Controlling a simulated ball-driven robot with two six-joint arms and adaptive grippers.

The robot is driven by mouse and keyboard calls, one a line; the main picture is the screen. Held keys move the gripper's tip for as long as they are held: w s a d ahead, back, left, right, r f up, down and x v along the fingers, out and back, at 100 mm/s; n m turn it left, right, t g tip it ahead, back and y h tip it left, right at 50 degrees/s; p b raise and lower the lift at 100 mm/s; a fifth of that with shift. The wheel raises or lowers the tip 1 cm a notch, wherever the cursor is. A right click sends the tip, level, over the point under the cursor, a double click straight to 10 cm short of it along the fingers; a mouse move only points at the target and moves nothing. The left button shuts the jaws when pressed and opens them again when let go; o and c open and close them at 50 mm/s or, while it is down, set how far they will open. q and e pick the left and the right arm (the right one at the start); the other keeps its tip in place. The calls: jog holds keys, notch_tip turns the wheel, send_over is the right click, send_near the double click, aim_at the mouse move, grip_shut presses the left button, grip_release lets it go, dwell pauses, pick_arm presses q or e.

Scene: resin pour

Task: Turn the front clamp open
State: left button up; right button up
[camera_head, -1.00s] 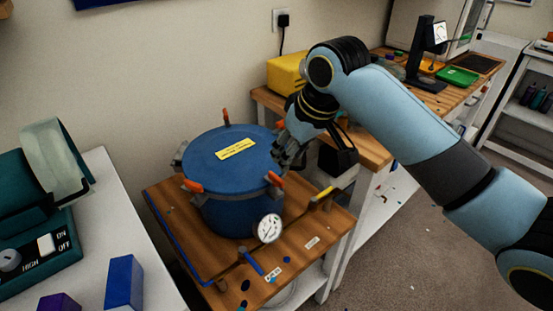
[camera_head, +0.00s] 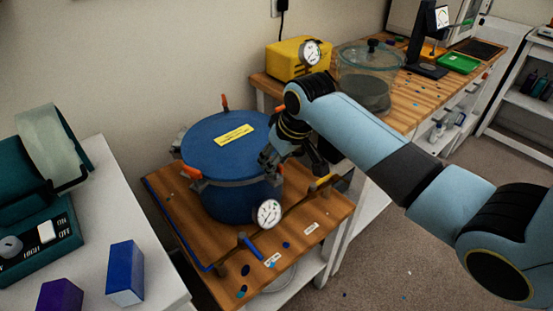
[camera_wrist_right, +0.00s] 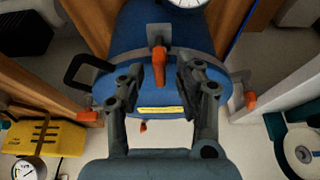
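The blue pot (camera_head: 235,195) stands on a wooden cart, with a round blue lid (camera_head: 215,148) bearing a yellow label. Orange-handled clamps sit around its rim, one at the back (camera_head: 224,102) and one at the left front (camera_head: 191,172). My right gripper (camera_head: 270,168) is at the lid's right-front edge and hides the clamp there. In the right wrist view that clamp's orange handle (camera_wrist_right: 159,66) lies between the fingers of my right gripper (camera_wrist_right: 152,82). The fingers are open, with a gap on both sides of the handle. My left gripper is out of view.
A pressure gauge (camera_head: 268,213) and a blue-handled valve (camera_head: 250,246) stand in front of the pot. A yellow pump (camera_head: 290,62) and a glass chamber (camera_head: 365,72) are on the bench behind my right arm. A white table (camera_head: 165,270) is at the left.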

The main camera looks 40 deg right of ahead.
grip_shut()
